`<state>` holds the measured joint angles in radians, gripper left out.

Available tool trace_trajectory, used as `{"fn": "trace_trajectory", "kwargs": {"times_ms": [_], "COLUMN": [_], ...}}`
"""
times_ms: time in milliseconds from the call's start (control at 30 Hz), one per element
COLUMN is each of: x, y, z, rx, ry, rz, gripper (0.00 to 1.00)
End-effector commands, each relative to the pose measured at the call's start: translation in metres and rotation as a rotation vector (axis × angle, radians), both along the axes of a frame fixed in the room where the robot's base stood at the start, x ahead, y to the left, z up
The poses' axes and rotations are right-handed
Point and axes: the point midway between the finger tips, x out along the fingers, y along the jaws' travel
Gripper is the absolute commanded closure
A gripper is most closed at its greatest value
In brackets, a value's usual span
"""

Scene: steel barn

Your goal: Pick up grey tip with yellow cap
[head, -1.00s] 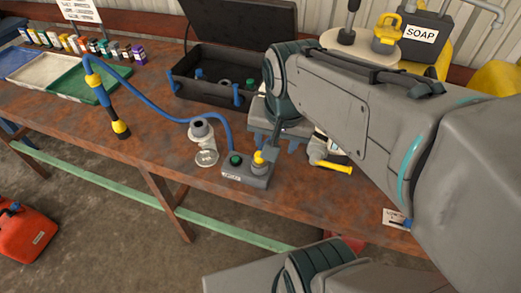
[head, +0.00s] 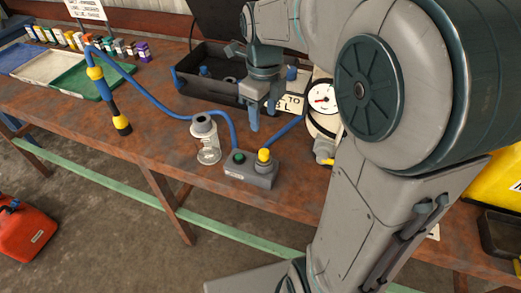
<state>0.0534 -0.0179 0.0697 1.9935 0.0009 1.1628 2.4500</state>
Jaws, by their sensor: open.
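The grey tip with a yellow cap (head: 264,157) stands upright at the right end of a small grey block (head: 246,173) near the front edge of the bench. A green knob (head: 238,157) sits on the same block to its left. My gripper (head: 263,118) is open and empty, with its fingers pointing down. In the picture it is above the yellow cap, apart from it. The tip's lower part is hidden in the block.
A dark open case (head: 200,85) lies behind. A round gauge (head: 321,98) stands to the right. The bench front left is clear.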

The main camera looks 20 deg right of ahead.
Motion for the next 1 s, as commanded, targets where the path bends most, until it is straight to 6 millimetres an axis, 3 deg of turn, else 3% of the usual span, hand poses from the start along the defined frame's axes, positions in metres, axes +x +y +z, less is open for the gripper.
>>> {"fn": "trace_trajectory", "kwargs": {"times_ms": [167, 433, 733, 1000], "x": [0.001, 0.001, 0.001, 0.002], "y": [0.0, 0.0, -0.001, -0.004], "z": [-0.021, -0.072, -0.095, -0.132], "rx": [0.001, 0.001, 0.001, 0.0], "ry": [0.008, 0.008, 0.007, 0.008], "rz": [-0.031, -0.029, -0.028, -0.026], "gripper": [0.48, 0.48, 0.48, 0.48]}}
